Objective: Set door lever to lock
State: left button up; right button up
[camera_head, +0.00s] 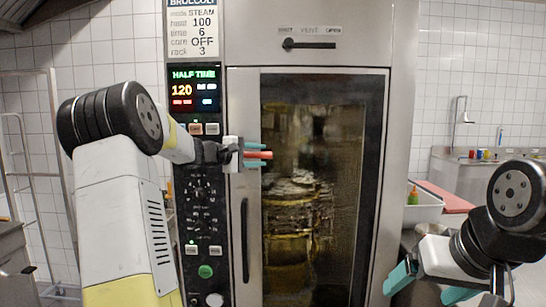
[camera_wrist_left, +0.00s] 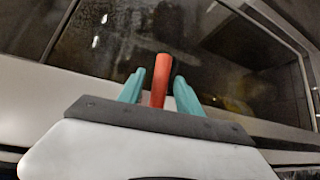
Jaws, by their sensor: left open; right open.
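The red door lever (camera_head: 258,155) sits at the left edge of the oven door (camera_head: 378,190) and points to the right, about level. My left gripper (camera_head: 267,154) is at the lever, with one teal finger above it and one below. In the left wrist view the lever (camera_wrist_left: 160,85) stands between the two fingers of my left gripper (camera_wrist_left: 158,90), with small gaps to them and a dark part by its end. The lever's mount is hidden by the gripper. My right gripper (camera_head: 432,284) is open and empty at the lower right, away from the oven.
A black vertical handle (camera_head: 245,240) is on the door below the lever. The control panel (camera_head: 202,195) is left of it, and a vent slider (camera_head: 308,44) is above. A sink counter (camera_head: 470,172) and a bin with a bottle (camera_head: 413,196) stand at the right. A rack (camera_head: 50,150) stands left.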

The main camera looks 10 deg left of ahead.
pick_arm(q)
jog(key=shift+w+d+f, duration=0.1)
jog(key=shift+w+d, duration=0.2)
jog(key=shift+w, duration=0.1)
grip_shut()
dwell(1.2)
